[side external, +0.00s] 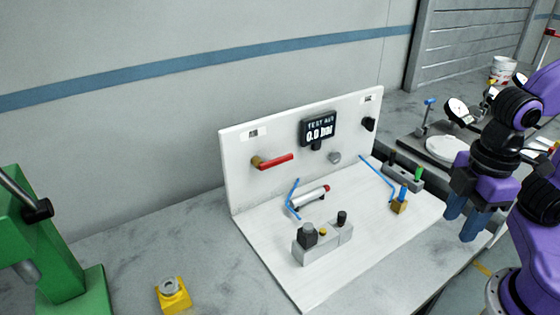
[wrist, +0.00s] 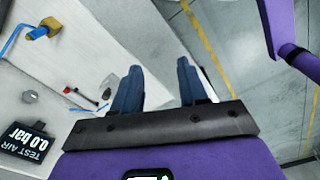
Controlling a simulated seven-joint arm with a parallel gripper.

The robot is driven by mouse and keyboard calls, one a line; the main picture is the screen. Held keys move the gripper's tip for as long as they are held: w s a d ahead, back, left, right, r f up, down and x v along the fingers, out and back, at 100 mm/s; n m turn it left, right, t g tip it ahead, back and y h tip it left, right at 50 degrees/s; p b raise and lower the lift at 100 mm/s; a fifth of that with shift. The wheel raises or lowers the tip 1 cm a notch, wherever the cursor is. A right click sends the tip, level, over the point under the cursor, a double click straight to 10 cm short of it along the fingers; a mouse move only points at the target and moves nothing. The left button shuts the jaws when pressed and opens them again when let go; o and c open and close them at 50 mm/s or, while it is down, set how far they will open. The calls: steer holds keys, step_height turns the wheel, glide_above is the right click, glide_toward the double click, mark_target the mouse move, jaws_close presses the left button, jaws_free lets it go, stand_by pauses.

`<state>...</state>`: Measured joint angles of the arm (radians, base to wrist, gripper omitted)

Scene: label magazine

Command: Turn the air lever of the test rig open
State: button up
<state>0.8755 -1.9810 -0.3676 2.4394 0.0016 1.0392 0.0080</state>
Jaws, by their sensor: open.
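The test rig is a white board with an upright back panel (side external: 237,180) in the side external view. The air lever (side external: 276,161) is a red handle on a brass body at the panel's left half, lying roughly level along the panel. A dark display (side external: 319,129) right of it reads "TEST AIR 0.0 bar"; it also shows in the wrist view (wrist: 27,143). My gripper (side external: 462,222) is open and empty, pointing down beyond the rig's right side, well apart from the lever. Its two blue fingers (wrist: 158,80) show in the wrist view. The lever cannot be made out there.
A grey block with knobs (side external: 322,243), a cylinder with a red end (side external: 311,197), blue tubes and a brass fitting (side external: 399,204) stand on the rig base. A green press (side external: 60,260) and yellow block (side external: 173,294) are at left. A dial gauge stand (side external: 457,112) is behind right.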

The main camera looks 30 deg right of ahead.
steer(key=w+a+n+t+y, duration=0.1)
steer(key=w+a+y, duration=0.2)
steer(key=a, duration=0.3)
steer(key=w+a+f+n+t+y, duration=0.1)
steer(key=w+a+t+y, duration=0.15)
steer(key=a, duration=0.45)
steer(key=w+a+n+t+y, duration=0.1)
steer(key=w+a+y, duration=0.1)
steer(key=w+a, duration=0.3)
steer(key=w+t+h, duration=0.2)
steer(key=w+t, duration=0.5)
steer(key=w, duration=0.2)
steer(key=w+d+r+n+t+h, duration=0.2)
steer(key=w+d+r+t+h, duration=0.1)
steer(key=d+t+h, duration=0.4)
steer(key=y, duration=0.1)
glide_toward(282, 161)
steer(key=shift+g, duration=0.35)
steer(key=w, duration=1)
steer(key=shift+w+d+r, duration=0.1)
steer(key=shift+w+r, duration=0.15)
steer(key=shift+w, duration=0.1)
steer(key=shift+c, duration=0.3)
